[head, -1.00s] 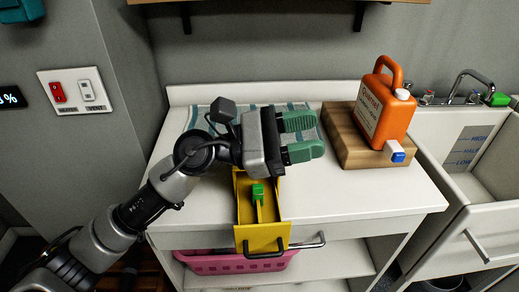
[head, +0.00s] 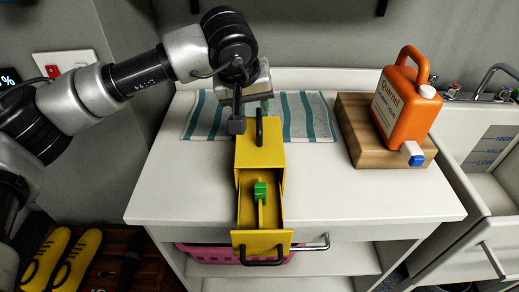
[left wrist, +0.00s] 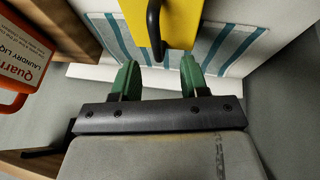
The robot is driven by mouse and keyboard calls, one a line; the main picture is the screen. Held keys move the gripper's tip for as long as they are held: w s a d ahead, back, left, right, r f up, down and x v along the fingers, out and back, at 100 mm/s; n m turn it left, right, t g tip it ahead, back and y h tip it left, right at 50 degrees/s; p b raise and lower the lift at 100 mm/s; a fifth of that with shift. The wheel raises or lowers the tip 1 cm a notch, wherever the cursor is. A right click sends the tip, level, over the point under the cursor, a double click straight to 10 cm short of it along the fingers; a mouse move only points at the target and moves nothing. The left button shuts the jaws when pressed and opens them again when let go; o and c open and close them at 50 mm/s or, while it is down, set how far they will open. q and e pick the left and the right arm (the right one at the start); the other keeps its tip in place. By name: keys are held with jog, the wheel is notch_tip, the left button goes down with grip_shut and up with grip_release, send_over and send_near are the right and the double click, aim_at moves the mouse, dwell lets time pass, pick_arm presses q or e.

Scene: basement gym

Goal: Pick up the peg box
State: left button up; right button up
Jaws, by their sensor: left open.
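The peg box (head: 260,150) is a yellow box standing on the white counter, with a black loop handle (head: 259,127) on top. Its front drawer (head: 261,240) is pulled out, and a green peg (head: 260,190) shows inside. My left gripper (head: 266,103) is just behind and above the handle, seen edge-on and partly hidden by its own wrist. In the left wrist view its green fingers (left wrist: 158,68) are apart and empty. The handle (left wrist: 155,25) lies ahead, roughly in line with the gap between them, not visibly held. My right gripper is out of view.
A striped cloth (head: 305,117) lies behind the box. An orange laundry jug (head: 402,105) stands on a wooden block (head: 357,140) to the right. A pink basket (head: 212,252) sits below the counter (head: 370,195). The counter's front left and right are clear.

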aim_at(258, 119)
pick_arm(q)
jog(key=x, duration=0.2)
jog(key=p+x, duration=0.1)
jog(key=x, duration=0.2)
jog(key=shift+s+d+f, duration=0.1)
jog(key=shift+d+f, duration=0.25)
jog(key=shift+f, duration=0.05)
jog(key=shift+c, duration=0.2)
grip_shut()
jog(key=shift+r, duration=0.1)
